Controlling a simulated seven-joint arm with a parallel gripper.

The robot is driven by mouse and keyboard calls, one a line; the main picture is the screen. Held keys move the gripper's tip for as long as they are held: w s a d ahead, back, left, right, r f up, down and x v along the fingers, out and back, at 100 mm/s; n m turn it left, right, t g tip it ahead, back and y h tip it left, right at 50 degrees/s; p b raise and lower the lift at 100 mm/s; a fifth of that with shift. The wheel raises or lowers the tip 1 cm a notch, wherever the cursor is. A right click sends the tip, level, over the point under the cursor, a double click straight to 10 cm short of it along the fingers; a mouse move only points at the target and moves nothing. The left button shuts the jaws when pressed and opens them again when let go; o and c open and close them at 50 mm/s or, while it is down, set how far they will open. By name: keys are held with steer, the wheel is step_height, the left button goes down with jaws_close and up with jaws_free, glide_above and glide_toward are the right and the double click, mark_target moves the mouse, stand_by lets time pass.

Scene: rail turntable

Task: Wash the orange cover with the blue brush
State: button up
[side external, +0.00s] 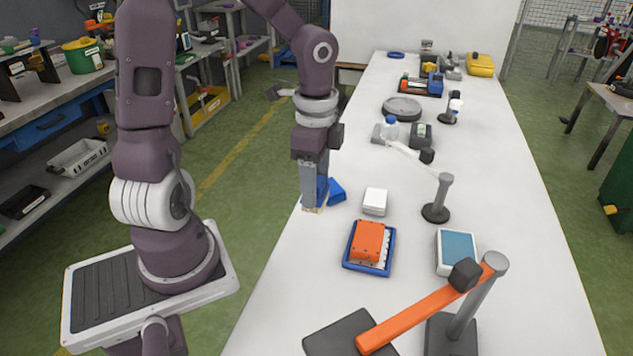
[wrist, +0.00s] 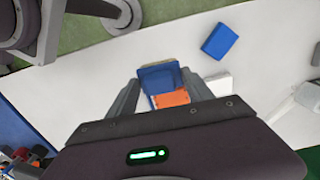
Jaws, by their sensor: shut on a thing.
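My gripper (side external: 311,187) points down over the near-left edge of the white table and is shut on the blue brush (side external: 322,187). Pale bristles show at the brush's lower end, close to the table; I cannot tell whether they touch it. In the wrist view, the brush (wrist: 158,77) sits between the fingers of my gripper (wrist: 163,88). The orange cover (side external: 369,238) lies in a blue-rimmed tray, in front and to the right of my gripper and apart from the brush. The cover (wrist: 172,98) is partly hidden in the wrist view.
A blue block (side external: 337,191) sits beside my gripper, and a white box (side external: 375,201) stands behind the tray (side external: 366,269). A grey post (side external: 441,195), a blue-topped box (side external: 456,250) and an orange-armed stand (side external: 425,312) occupy the right and front. Several items stand farther back.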

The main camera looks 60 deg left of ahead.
stand_by(0.4)
steer(key=w+d+n, duration=0.1)
steer(key=w+d, duration=0.3)
steer(key=w, duration=0.4)
steer(key=w+d, duration=0.4)
steer(key=w, duration=0.3)
steer(key=w+d+f, duration=0.1)
steer(key=w+d, duration=0.5)
steer(key=d, duration=0.4)
steer(key=shift+w+d, duration=0.3)
steer(key=shift+w, duration=0.1)
steer(key=shift+f, duration=0.1)
steer(key=shift+f, duration=2.4)
steer(key=shift+f, duration=0.55)
